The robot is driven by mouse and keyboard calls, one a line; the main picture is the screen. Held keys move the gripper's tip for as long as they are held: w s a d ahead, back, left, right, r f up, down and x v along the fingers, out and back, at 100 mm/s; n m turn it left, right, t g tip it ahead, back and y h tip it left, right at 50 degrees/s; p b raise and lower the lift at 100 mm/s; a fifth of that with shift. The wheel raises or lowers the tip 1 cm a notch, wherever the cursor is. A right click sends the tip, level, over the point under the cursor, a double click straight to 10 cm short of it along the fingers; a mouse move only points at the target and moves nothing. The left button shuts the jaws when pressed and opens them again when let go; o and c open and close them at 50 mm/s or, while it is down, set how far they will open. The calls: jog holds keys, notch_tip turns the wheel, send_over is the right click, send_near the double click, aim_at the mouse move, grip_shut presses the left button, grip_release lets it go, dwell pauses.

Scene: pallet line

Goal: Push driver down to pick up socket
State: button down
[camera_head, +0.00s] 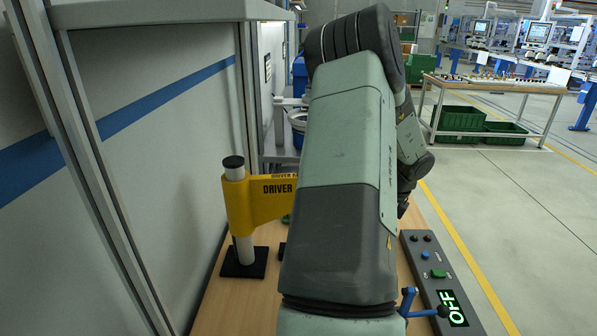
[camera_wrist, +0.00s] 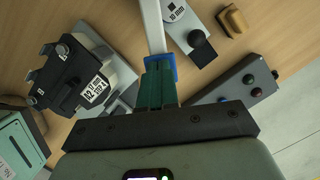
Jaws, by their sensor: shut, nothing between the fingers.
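In the head view a yellow holder marked DRIVER (camera_head: 258,198) is mounted on a pale post with a black base. My arm hides its right end, and I cannot make out the driver itself. In the wrist view my gripper (camera_wrist: 160,84) is shut and empty, its green fingers together. A pale bar with a blue end (camera_wrist: 157,69) meets the fingertips in the picture; I cannot tell whether they touch. Beyond it is a grey plate marked 10 mm (camera_wrist: 178,14) with a black round piece (camera_wrist: 201,48). I cannot identify the socket with certainty.
A tan block (camera_wrist: 232,22) lies at upper right. A control box (camera_head: 433,275) with buttons and a green OFF display is at the right bench edge. A wall runs along the left.

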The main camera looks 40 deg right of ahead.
jog(key=shift+r, duration=0.1)
jog(key=shift+f, duration=0.45)
dwell(5.5)
jog(key=shift+r, duration=0.35)
notch_tip(320, 180, up, 9)
dwell(1.3)
